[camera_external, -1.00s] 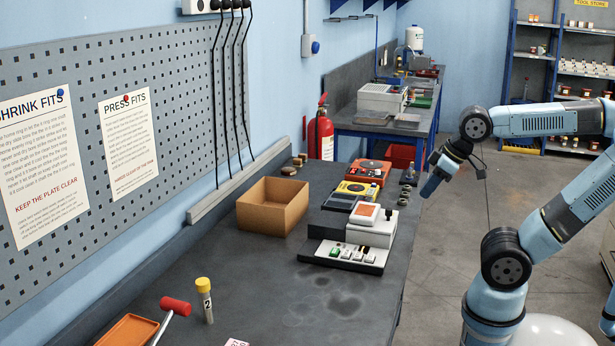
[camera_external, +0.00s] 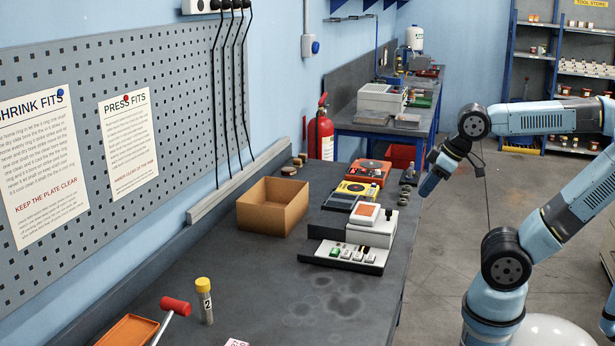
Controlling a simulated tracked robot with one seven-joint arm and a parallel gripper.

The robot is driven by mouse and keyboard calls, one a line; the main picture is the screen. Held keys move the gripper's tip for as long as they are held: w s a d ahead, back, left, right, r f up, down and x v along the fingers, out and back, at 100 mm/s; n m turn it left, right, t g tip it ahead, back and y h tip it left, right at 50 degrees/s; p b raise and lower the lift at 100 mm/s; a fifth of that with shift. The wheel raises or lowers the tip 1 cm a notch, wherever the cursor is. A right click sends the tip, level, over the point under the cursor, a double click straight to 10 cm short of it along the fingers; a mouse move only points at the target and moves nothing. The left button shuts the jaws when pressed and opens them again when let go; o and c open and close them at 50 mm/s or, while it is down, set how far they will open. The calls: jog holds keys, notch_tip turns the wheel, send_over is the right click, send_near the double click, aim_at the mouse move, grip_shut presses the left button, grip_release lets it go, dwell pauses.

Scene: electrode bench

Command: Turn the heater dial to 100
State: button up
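No heater dial can be clearly made out at this size. A white device (camera_external: 371,234) with an orange-topped block stands on the dark bench, with a sloped front panel (camera_external: 344,255) carrying several small buttons or knobs, one green. Behind it are a yellow device (camera_external: 352,188) and an orange-red device with a round plate (camera_external: 369,167); any dial on them is too small to tell. My gripper (camera_external: 428,187) hangs in the air near the bench's right edge, right of these devices, apart from them and pointing down-left. Its fingers are too small and dark to tell open from shut.
An open cardboard box (camera_external: 272,207) stands left of the white device. A red-headed mallet (camera_external: 175,306), a yellow-capped tube (camera_external: 204,300) and an orange tray (camera_external: 128,331) are at the near end. Small dark parts (camera_external: 405,189) line the right edge. The bench middle is clear.

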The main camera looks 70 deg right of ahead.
jog(key=o, duration=0.6)
jog(key=w+d+r+n+g+h, duration=0.1)
jog(key=w+d+r, duration=0.2)
jog(key=w, duration=0.4)
jog(key=shift+w+r, duration=0.25)
jog(key=shift+r, duration=0.45)
jog(key=shift+o, duration=0.5)
jog(key=w+d+r+n+g+h, duration=0.1)
jog(key=w+d+r, duration=0.1)
jog(key=w+d, duration=0.3)
jog(key=w, duration=0.3)
jog(key=shift+w+d+r, duration=0.35)
jog(key=w+d+n+g, duration=0.1)
jog(key=w+d, duration=0.5)
jog(key=d, duration=0.2)
jog(key=w+d+n+g, duration=0.1)
jog(key=w+d+g, duration=0.1)
jog(key=w+d, duration=0.6)
jog(key=y, duration=0.2)
send_over(378, 172)
jog(key=d, duration=0.1)
notch_tip(378, 172, down, 15)
jog(key=shift+n+g, duration=0.3)
jog(key=f, duration=1.3)
jog(key=shift+w+f, duration=0.2)
jog(key=shift+f, duration=0.15)
